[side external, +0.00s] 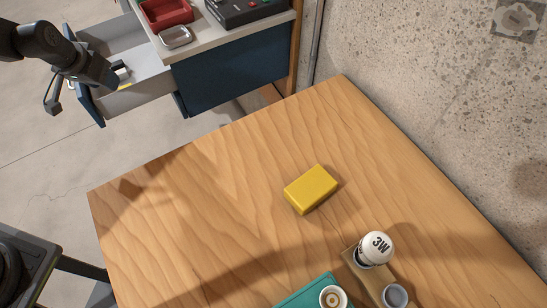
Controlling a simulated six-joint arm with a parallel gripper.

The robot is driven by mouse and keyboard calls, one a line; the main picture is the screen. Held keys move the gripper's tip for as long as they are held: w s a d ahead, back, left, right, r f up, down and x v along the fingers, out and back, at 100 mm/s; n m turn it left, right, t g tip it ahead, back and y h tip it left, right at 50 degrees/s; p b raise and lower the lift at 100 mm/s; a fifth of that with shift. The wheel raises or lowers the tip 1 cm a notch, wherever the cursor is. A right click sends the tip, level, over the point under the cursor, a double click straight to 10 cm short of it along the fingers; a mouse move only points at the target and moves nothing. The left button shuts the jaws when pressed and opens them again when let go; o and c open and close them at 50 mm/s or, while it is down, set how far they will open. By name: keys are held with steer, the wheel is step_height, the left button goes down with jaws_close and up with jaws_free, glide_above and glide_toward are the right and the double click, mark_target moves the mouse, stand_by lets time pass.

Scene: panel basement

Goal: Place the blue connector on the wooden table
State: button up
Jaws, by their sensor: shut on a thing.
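My gripper (117,76) is at the upper left, at the open drawer (150,98) of a cabinet, well away from the table. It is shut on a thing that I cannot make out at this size. Small white, black and yellow parts show around the fingertips. I cannot pick out the blue connector anywhere in view. The wooden table (225,195) fills the middle and lower part of the side external view.
A yellow block (311,189) lies mid-table. A wooden holder (369,278) with a white "3W" bulb (377,248) and a teal item (301,292) are at the front. The table's left part is clear. A concrete wall (430,90) borders its right. A red tray (166,14) sits on the cabinet.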

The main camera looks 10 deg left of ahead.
steer(key=w+d+r+m+g+h, duration=0.15)
steer(key=d+r+m, duration=0.3)
steer(key=d, duration=1.25)
steer(key=w+d+r+m+h, duration=0.25)
steer(key=d+m, duration=0.25)
steer(key=d, duration=1.1)
glide_above(302, 126)
steer(key=a, duration=0.1)
steer(key=shift+y, duration=0.4)
steer(key=f, duration=0.6)
steer(key=shift+s+a+f, duration=0.2)
steer(key=shift+s+f, duration=0.1)
steer(key=shift+s, duration=0.1)
steer(key=shift+d+f, duration=0.25)
steer(key=shift+f, duration=1.9)
steer(key=shift+f, duration=0.2)
steer(key=o, duration=0.9)
